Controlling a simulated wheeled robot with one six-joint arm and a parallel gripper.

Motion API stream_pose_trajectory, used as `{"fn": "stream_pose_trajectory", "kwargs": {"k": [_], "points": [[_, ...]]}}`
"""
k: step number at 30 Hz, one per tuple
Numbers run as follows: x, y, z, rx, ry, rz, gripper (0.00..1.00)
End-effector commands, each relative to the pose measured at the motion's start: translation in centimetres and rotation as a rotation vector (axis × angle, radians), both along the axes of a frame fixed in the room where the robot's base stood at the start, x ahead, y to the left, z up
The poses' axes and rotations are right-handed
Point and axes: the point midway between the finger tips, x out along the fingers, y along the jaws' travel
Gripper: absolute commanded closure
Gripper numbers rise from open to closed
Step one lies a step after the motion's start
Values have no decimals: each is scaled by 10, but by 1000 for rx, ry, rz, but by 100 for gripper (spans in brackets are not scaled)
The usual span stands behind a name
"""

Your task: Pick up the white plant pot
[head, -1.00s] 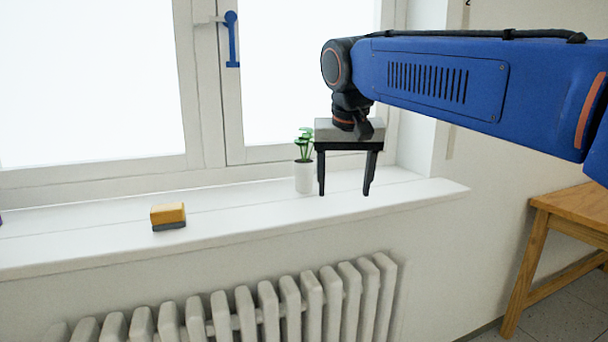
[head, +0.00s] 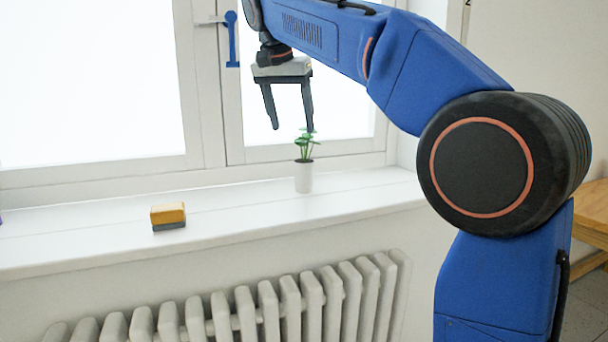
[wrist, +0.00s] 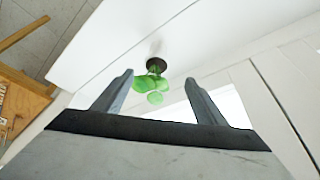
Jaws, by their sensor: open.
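The white plant pot (head: 303,178) stands upright on the windowsill (head: 245,213) in the head view, with a small green plant (head: 305,146) in it. In the wrist view the plant's green leaves (wrist: 152,83) show beyond and between the fingers, with the dark top of the pot (wrist: 156,64) behind them; the leaves hide part of it. My gripper (head: 293,129) is open and empty. In the head view it hangs above and a little left of the plant, with its fingers pointing down. No finger appears around the pot.
A yellow and grey block (head: 168,215), perhaps a board eraser, lies on the sill to the left. A radiator (head: 290,305) is below. The window (head: 90,90) with a blue handle (head: 232,40) rises behind. A wooden table (head: 590,212) is at the right. The sill between block and pot is clear.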

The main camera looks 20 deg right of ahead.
Motion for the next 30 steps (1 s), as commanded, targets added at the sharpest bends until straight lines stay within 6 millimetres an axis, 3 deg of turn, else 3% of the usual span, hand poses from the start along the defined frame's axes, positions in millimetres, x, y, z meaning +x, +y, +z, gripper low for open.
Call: {"fn": "stream_pose_trajectory", "kwargs": {"k": [15,23,30], "points": [[26,-22,-82,0,2,1,34],[30,-27,-96,0,1,0,34],[38,-41,-123,-1,2,-1,34]]}}
